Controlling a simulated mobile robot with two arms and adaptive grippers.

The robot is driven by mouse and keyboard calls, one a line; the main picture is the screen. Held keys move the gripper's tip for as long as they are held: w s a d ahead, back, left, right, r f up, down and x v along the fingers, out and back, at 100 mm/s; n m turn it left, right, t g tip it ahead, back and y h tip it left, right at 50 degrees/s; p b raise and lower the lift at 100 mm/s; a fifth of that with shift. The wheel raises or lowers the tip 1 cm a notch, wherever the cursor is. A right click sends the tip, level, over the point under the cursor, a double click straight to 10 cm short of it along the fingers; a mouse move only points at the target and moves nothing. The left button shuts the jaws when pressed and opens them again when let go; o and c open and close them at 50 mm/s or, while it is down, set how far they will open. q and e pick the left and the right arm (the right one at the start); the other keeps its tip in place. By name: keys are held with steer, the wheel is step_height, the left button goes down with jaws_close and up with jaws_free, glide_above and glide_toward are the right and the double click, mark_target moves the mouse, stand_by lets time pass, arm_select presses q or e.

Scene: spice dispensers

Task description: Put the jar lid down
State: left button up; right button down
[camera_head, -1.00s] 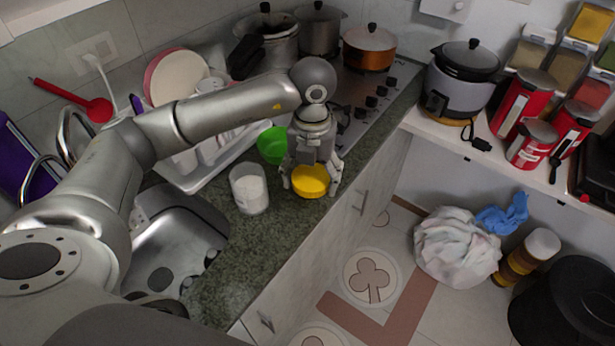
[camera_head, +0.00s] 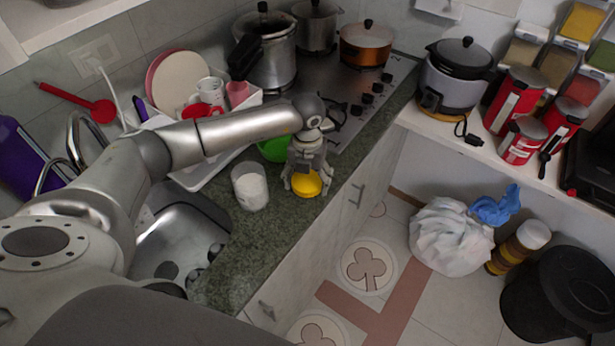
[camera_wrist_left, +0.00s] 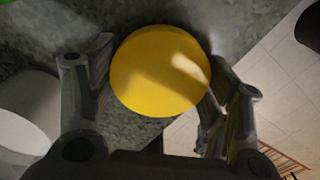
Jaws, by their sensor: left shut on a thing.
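The yellow jar lid (camera_head: 307,184) is between the fingers of my left gripper (camera_head: 306,186), at the front edge of the green stone counter. In the left wrist view the round lid (camera_wrist_left: 160,71) fills the space between the two fingers (camera_wrist_left: 160,95), and my gripper is shut on it. I cannot tell whether the lid touches the counter. A clear jar with white contents (camera_head: 250,187) stands upright on the counter, just left of the lid. It shows in part at the left of the wrist view (camera_wrist_left: 27,112). My right gripper is not in view.
A green bowl (camera_head: 274,148) stands behind my left gripper. A dish rack with plates (camera_head: 181,82) and the sink (camera_head: 180,238) are to the left. The stove (camera_head: 352,98) is behind. The counter (camera_head: 240,262) is bare in front of the jar; its edge drops to the floor at right.

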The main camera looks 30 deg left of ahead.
mark_target(307, 180)
arm_select(q)
steer(key=shift+f, duration=0.15)
steer(key=o, duration=1)
steer(key=shift+c, duration=0.2)
steer(key=shift+r, duration=0.2)
steer(key=shift+w+r, duration=0.1)
steer(key=shift+r, duration=0.2)
step_height(307, 180, up, 11)
steer(key=b, duration=0.4)
steer(key=shift+r, duration=0.2)
